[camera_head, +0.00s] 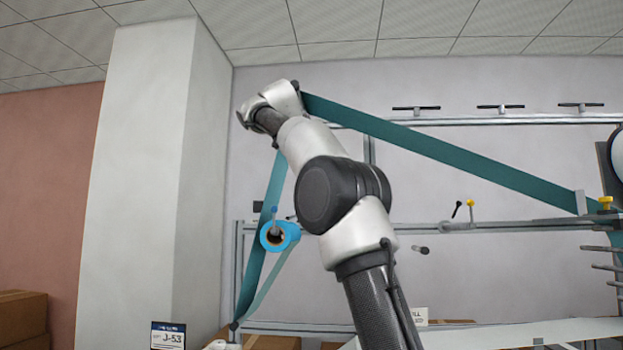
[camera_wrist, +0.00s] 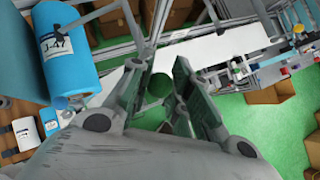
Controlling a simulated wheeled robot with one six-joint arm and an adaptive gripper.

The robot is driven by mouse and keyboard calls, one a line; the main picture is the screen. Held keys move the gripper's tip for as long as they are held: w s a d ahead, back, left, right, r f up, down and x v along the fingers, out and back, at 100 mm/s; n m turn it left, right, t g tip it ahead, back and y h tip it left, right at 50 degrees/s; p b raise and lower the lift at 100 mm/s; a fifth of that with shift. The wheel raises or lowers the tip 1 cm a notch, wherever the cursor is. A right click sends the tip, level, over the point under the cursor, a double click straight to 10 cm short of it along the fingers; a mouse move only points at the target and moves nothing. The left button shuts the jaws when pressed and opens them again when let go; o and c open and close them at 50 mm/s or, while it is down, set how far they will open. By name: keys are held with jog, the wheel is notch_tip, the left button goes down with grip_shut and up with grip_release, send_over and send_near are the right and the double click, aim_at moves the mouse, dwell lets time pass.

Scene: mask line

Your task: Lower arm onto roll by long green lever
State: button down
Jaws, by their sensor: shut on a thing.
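My gripper (camera_wrist: 160,72) is closed around a dark green round-ended piece (camera_wrist: 158,86), which looks like the end of the long green lever. The rest of the lever is hidden by the fingers. A large blue roll (camera_wrist: 66,72) with a white label is at the upper left of the wrist view, apart from the fingers. In the head view a small blue roll (camera_head: 288,233) with an orange core sits left of my arm. My arm reaches up and away there, and the gripper is hidden behind its wrist. I cannot make out the arm that goes onto the roll.
A teal web (camera_head: 430,145) runs from behind my wrist down to the right, and more web hangs at the left. Grey frame rails (camera_head: 480,121) cross behind. A white column (camera_head: 150,180) stands at left. Cardboard boxes (camera_wrist: 270,90) stand on the green floor.

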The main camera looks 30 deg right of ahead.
jog(key=shift+a+h, duration=0.1)
jog(key=shift+h, duration=0.2)
jog(key=c, duration=1.3)
grip_release()
jog(key=shift+o, duration=0.2)
jog(key=shift+a+r, duration=0.15)
jog(key=shift+r, duration=0.05)
jog(key=s+a, duration=0.4)
jog(key=a, duration=0.7)
jog(key=shift+a+r, duration=0.25)
jog(key=shift+a, duration=0.15)
